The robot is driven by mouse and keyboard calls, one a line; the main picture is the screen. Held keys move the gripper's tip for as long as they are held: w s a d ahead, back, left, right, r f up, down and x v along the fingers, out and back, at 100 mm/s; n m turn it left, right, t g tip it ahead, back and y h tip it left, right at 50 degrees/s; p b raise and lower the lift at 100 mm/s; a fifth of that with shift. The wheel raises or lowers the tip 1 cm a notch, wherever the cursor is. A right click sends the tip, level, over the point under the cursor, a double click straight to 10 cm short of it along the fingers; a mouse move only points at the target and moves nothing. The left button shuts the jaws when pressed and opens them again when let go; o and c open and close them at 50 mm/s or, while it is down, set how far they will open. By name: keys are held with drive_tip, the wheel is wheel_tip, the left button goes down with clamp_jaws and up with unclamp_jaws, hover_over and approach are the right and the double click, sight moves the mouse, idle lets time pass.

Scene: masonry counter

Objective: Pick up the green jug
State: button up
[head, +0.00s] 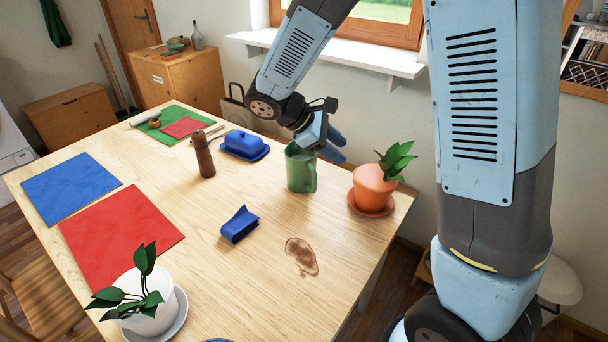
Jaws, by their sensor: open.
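The green jug (300,170) stands upright on the wooden table, right of the middle, with its handle toward the right. My gripper (322,146) is just above and behind the jug, near its rim, with blue fingers. It is open, and part of it overlaps the jug's top edge in the head view. I cannot tell whether a finger touches the rim or reaches inside the jug.
A potted plant (372,188) on a saucer stands close to the jug's right. A blue butter dish (244,144) and a brown pepper mill (203,154) are to the left. A blue cloth (240,224) and a brown stain (302,256) lie in front. The table's right edge is near.

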sight(304, 173)
drive_tip(key=w+a+f+n+t+h, duration=0.35)
drive_tip(key=a+f+n, duration=0.45)
drive_tip(key=a+f, duration=0.45)
drive_tip(key=shift+t+y, duration=0.25)
drive_tip(key=shift+t, duration=0.2)
drive_tip(key=shift+s+d+x, duration=0.1)
drive_tip(key=shift+s+x, duration=0.1)
drive_tip(key=shift+x, duration=1.1)
drive_tip(key=shift+s+d+x, duration=0.1)
drive_tip(key=shift+s+x, duration=0.05)
drive_tip(key=shift+x, duration=1.15)
drive_tip(key=shift+s+x, duration=0.2)
drive_tip(key=shift+x, duration=1.05)
drive_tip(key=shift+f, duration=0.1)
clamp_jaws()
